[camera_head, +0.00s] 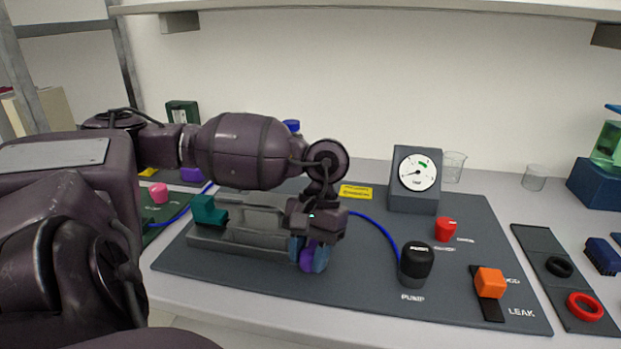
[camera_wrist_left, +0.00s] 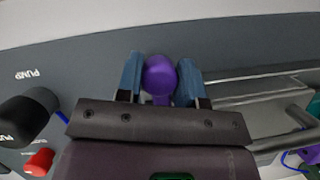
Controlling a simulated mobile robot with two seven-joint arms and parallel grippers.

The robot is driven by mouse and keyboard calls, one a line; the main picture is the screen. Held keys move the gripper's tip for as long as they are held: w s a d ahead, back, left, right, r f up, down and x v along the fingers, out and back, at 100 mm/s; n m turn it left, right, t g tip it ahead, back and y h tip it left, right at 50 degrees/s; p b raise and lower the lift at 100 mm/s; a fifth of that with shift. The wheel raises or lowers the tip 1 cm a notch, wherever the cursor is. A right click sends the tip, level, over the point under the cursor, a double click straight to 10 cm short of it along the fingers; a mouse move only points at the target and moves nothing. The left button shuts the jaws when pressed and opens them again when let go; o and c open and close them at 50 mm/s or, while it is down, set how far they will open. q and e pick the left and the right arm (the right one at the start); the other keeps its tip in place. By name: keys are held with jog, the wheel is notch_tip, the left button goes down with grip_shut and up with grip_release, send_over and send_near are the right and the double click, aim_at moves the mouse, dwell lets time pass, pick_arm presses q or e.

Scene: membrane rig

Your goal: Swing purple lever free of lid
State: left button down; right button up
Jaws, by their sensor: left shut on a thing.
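The purple lever (camera_head: 307,257) is at the right end of the grey lidded cell (camera_head: 218,243) on the dark panel. My left gripper (camera_head: 309,258) is around the lever, its blue fingers on both sides of the knob. In the left wrist view the purple knob (camera_wrist_left: 159,75) sits between the two blue fingers (camera_wrist_left: 160,78). The lid (camera_wrist_left: 265,96) shows to the right there, partly hidden by my gripper. How the lever meets the lid is hidden. My right gripper is not in view.
A black pump knob (camera_head: 416,262), a red knob (camera_head: 445,230) and an orange block (camera_head: 490,282) are on the panel to the right. A gauge (camera_head: 415,178) stands behind. A blue tube (camera_head: 382,228) runs across the panel near the cell.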

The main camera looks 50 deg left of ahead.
pick_arm(q)
jog(key=c, duration=0.8)
grip_release()
jog(key=shift+o, duration=0.2)
